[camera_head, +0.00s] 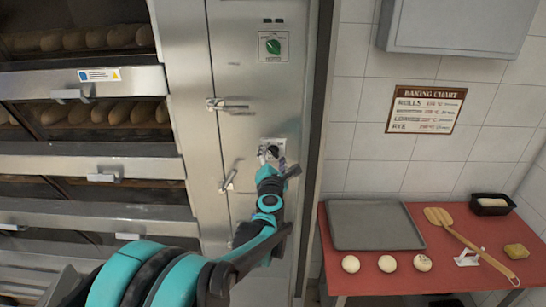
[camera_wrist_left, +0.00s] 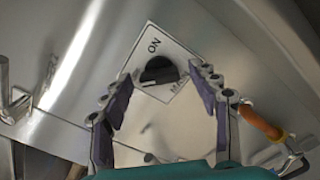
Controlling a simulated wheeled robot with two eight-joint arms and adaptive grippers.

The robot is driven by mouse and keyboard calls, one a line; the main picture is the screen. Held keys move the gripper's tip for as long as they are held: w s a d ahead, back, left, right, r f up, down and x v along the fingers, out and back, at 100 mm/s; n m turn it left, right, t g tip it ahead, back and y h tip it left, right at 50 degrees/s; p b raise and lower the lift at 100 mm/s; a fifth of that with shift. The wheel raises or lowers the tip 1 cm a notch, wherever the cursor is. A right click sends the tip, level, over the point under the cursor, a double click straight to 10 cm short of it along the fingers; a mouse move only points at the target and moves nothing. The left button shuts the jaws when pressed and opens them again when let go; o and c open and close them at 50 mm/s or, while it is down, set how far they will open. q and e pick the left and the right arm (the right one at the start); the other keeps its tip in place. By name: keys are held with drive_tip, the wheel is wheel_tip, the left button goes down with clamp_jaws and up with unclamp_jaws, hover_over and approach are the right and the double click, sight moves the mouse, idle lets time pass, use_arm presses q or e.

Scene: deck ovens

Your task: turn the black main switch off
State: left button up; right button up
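The black main switch (camera_wrist_left: 159,70) is a round dark knob on a white plate (camera_wrist_left: 178,52) marked "ON", with further lettering partly hidden by a finger. In the head view the switch (camera_head: 273,150) sits on the steel oven panel, just beyond my left gripper (camera_head: 271,160). In the left wrist view my left gripper (camera_wrist_left: 168,78) is open, with one finger on each side of the knob and visible gaps between. I cannot tell how far the fingertips are from the panel. My right gripper is not in view.
A green knob (camera_head: 273,47) is higher on the same panel. Lever handles (camera_head: 228,106) stick out left of the switch. An orange part (camera_wrist_left: 260,122) is right of the gripper in the wrist view. A red table (camera_head: 350,282) with a grey tray (camera_head: 374,226) stands right.

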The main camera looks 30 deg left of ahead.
use_arm(q)
drive_tip(key=v, duration=1.2)
drive_tip(key=s+d+f+m+h+b, duration=0.2)
drive_tip(key=d+f+m+h+b, duration=0.3)
drive_tip(key=d+m, duration=0.55)
drive_tip(key=s+d+f+m+h+b, duration=0.1)
drive_tip(key=d+f+m+h+b, duration=0.2)
drive_tip(key=d+f+m+h, duration=0.5)
drive_tip(key=s+f+m+g+y+b, duration=0.3)
drive_tip(key=s+f+m+g+b, duration=0.2)
drive_tip(key=s+f+m, duration=0.9)
wheel_tip(320, 180, down, 2)
drive_tip(key=m+g, duration=0.1)
drive_tip(key=g, duration=0.2)
drive_tip(key=shift+s+y, duration=0.2)
drive_tip(key=shift+y, duration=0.2)
drive_tip(key=shift+a+f, duration=0.1)
drive_tip(key=shift+a, duration=0.05)
